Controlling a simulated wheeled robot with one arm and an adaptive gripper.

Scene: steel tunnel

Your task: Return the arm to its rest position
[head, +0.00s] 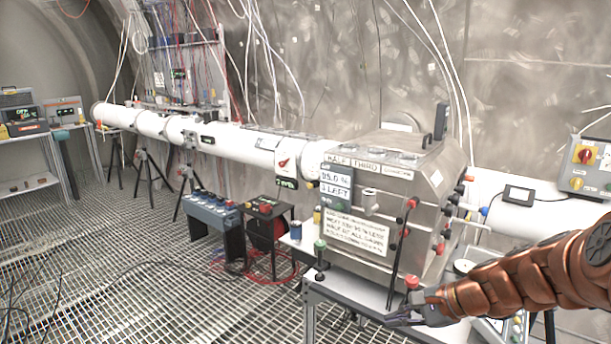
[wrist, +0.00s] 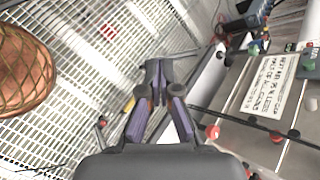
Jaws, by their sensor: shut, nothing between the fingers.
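My copper-coloured arm reaches in from the right edge of the head view. My gripper (head: 400,320) is in front of the lower front edge of a steel box machine, near the white shelf under it. In the wrist view my gripper (wrist: 157,68) has its two dark fingers brought together at the tips, with nothing held. The steel box machine (head: 405,190) carries labels, a display, and red and black knobs. In the wrist view its labelled face (wrist: 245,75) lies to the right of my gripper.
A long white pipe (head: 240,140) runs along the wall into the machine. Cables (head: 50,290) lie on the grated floor (head: 130,265). Free floor is at left.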

